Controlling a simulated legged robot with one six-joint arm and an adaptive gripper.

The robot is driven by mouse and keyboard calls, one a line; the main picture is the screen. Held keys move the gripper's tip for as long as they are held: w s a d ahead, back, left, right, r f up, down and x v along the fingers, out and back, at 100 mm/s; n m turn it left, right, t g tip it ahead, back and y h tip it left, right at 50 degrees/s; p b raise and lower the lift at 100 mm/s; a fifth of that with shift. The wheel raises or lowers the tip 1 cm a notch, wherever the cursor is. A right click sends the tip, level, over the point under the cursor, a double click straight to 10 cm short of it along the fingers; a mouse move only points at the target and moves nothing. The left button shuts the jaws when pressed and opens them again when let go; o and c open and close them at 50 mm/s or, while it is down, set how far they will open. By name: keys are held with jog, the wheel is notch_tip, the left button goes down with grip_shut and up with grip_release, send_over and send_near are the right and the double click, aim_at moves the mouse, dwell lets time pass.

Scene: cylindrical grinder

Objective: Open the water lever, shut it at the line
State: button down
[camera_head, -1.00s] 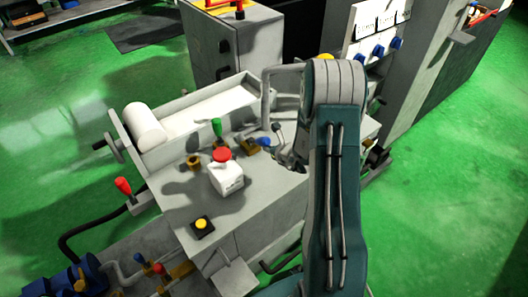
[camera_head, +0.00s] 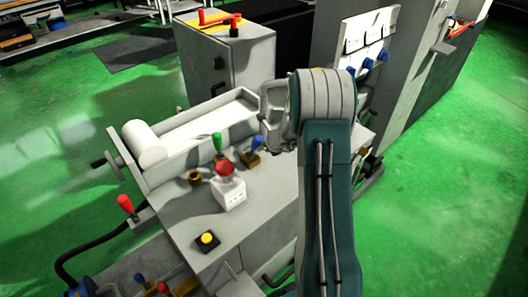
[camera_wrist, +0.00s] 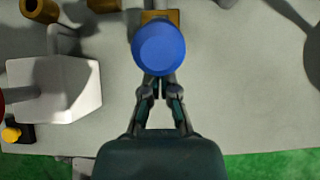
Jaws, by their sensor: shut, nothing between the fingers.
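The blue-handled lever (camera_head: 258,142) stands nearly upright on a brass base (camera_head: 249,160) on the grey machine top. In the wrist view its round blue end (camera_wrist: 159,48) faces the camera, just beyond my fingertips and partly over them. My gripper (camera_wrist: 158,88) is shut with nothing between its fingers; I cannot tell whether it touches the lever. A green-handled lever (camera_head: 217,141) stands upright to the left of the blue one. No marked line can be made out.
A red-handled lever (camera_head: 126,204) is at the left edge. A trough with a white roll (camera_head: 145,144) lies behind.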

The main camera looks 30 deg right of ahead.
jog(key=shift+w+a+r, duration=0.15)
jog(key=shift+w+r, duration=0.2)
jog(key=shift+w, duration=0.2)
jog(key=shift+w+a+r, duration=0.15)
jog(key=shift+w+r, duration=0.15)
jog(key=shift+w, duration=0.2)
jog(key=shift+w+a+r, duration=0.1)
jog(key=shift+w+r, duration=0.1)
jog(key=shift+w, duration=0.35)
jog(key=shift+w+a+r, duration=0.1)
jog(key=shift+w+r, duration=0.1)
jog(key=shift+w, duration=0.3)
jog(key=shift+w+r, duration=0.1)
jog(key=shift+r, duration=0.1)
